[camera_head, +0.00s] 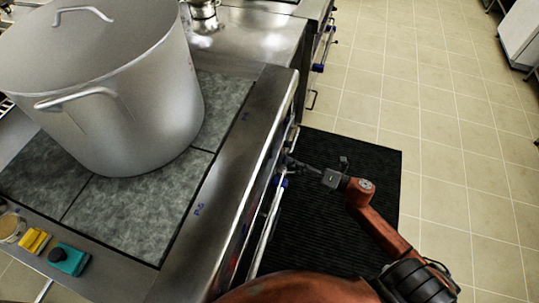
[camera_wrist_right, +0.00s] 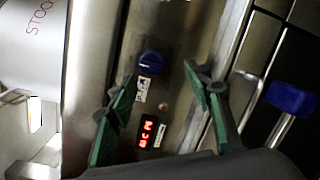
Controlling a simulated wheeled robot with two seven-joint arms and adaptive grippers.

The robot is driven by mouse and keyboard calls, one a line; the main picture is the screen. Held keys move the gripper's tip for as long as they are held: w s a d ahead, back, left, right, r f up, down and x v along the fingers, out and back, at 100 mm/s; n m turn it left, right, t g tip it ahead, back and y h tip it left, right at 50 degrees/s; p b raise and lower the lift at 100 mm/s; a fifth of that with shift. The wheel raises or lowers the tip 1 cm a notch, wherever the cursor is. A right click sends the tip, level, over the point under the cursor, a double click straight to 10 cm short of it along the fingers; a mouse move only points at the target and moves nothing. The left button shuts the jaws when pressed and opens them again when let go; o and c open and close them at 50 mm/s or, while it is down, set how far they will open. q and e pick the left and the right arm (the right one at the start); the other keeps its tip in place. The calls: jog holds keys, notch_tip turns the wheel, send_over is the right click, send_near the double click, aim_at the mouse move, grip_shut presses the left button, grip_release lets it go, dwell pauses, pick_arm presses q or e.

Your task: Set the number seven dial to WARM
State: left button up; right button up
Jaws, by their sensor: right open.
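A blue dial (camera_wrist_right: 150,64) is on the steel front panel in the right wrist view, with a small white label beside it. The label is too small to read, so I cannot tell the dial's number or setting. My right gripper (camera_wrist_right: 160,74) is open, with green-padded fingers on either side of the dial in the picture; I see no clear contact. In the head view my right gripper (camera_head: 291,163) is at the stove's front, where its tips and the dial are hard to make out. My left gripper is not in view.
A large stockpot (camera_head: 97,90) stands on the grey cooktop (camera_head: 110,215). A red display (camera_wrist_right: 148,131) is near the dial. A blue-ended lever (camera_wrist_right: 291,98) sticks out at right. A yellow block (camera_head: 34,241) and a teal-and-black one (camera_head: 68,259) lie front left. A black mat (camera_head: 345,235) covers the floor.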

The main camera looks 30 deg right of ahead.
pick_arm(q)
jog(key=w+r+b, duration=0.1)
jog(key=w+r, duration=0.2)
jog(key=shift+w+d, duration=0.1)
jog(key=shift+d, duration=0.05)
pick_arm(e)
jog(key=w+a+r+n+y, duration=0.1)
jog(key=w+a, duration=0.4)
jog(key=w, duration=0.1)
jog(key=shift+w+a+r, duration=0.15)
jog(key=shift+a, duration=0.05)
jog(key=c, duration=1.1)
